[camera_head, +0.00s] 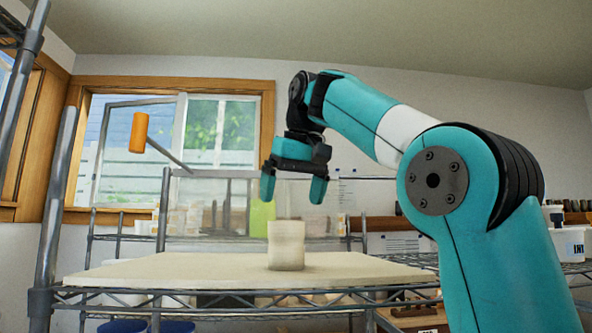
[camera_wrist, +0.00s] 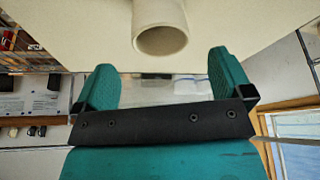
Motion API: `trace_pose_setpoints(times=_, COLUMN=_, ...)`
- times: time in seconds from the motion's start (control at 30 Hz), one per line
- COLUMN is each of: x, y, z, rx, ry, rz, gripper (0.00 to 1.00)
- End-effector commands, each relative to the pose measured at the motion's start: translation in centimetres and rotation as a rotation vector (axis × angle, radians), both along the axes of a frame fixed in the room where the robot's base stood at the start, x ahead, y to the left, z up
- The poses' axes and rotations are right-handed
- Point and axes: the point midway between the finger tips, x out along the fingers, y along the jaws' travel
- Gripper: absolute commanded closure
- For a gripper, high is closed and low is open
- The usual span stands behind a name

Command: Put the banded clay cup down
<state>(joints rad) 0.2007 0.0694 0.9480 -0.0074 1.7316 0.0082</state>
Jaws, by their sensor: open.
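The clay cup (camera_head: 286,247) is pale cream and stands upright on a light board (camera_head: 190,270) on the wire shelf. Its bands are faint in the head view. My gripper (camera_head: 294,190) is open and empty, above the cup and apart from it. In the wrist view the cup (camera_wrist: 160,28) shows at the top middle with its round open mouth toward the camera. It lies beyond the tips of my gripper (camera_wrist: 160,75), roughly centred between the two teal fingers. Nothing is between the fingers.
The board around the cup is bare. Metal shelf posts (camera_head: 55,210) stand at the left. An orange cylinder (camera_head: 139,132) hangs at the upper left near the window. Behind are a clear panel and a back shelf with small items. White containers (camera_head: 568,243) stand at the right.

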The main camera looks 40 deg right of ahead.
Motion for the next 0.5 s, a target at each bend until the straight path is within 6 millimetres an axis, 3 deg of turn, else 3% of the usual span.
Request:
trace_pose_setpoints(times=0.03, x=-0.3, y=0.1, z=1.2, rx=-0.001, ry=-0.003, rz=0.000, gripper=0.03)
trace_pose_setpoints(times=0.2, x=-1.1, y=0.3, z=3.2, rx=0.000, ry=-0.001, rz=0.000, gripper=0.03)
trace_pose_setpoints(times=0.5, x=-1.5, y=0.3, z=3.6, rx=0.000, ry=0.001, rz=0.000, gripper=0.03)
